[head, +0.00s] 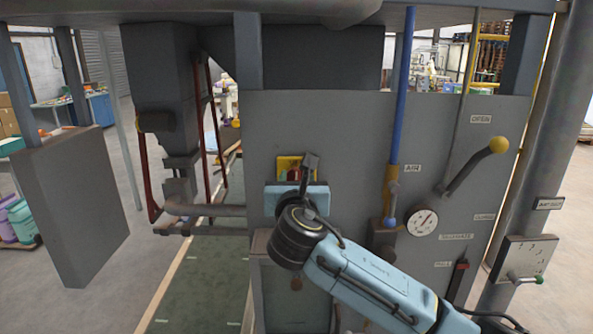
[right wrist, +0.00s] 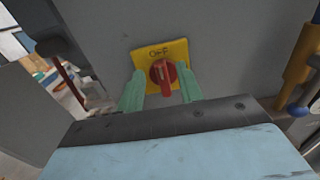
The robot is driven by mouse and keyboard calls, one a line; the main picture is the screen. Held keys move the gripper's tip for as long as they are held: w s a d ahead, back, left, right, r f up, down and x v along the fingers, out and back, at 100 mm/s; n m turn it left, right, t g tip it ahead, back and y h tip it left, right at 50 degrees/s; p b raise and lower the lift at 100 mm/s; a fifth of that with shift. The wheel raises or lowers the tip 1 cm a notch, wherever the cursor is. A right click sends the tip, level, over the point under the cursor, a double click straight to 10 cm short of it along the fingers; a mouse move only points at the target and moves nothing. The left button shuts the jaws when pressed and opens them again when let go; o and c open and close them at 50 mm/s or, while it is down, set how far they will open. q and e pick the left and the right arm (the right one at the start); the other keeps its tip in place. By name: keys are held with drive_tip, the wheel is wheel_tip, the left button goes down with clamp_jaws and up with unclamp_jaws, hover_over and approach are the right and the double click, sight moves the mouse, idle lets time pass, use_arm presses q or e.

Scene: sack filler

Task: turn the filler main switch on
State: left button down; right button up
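The main switch is a red rotary knob (right wrist: 163,74) on a square yellow plate (right wrist: 151,56), fixed to the grey panel. The word OFF reads above the knob, and its handle points downward. In the head view the yellow plate (head: 289,163) shows just above my right gripper, which covers most of the knob. My right gripper (right wrist: 161,88) is open, with one green finger at each side of the knob. A gap shows between each finger and the knob; contact is not visible. My left gripper is not in view.
Right of the switch are a blue pipe (head: 403,90) with a valve, a dial gauge (head: 422,223) and a yellow-knobbed lever (head: 498,145) by an OPEN label. A grey box (head: 75,205) and the filler spout (head: 180,150) stand left. The panel around the switch is flat.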

drive_tip(key=shift+w, duration=1.15)
clamp_jaws()
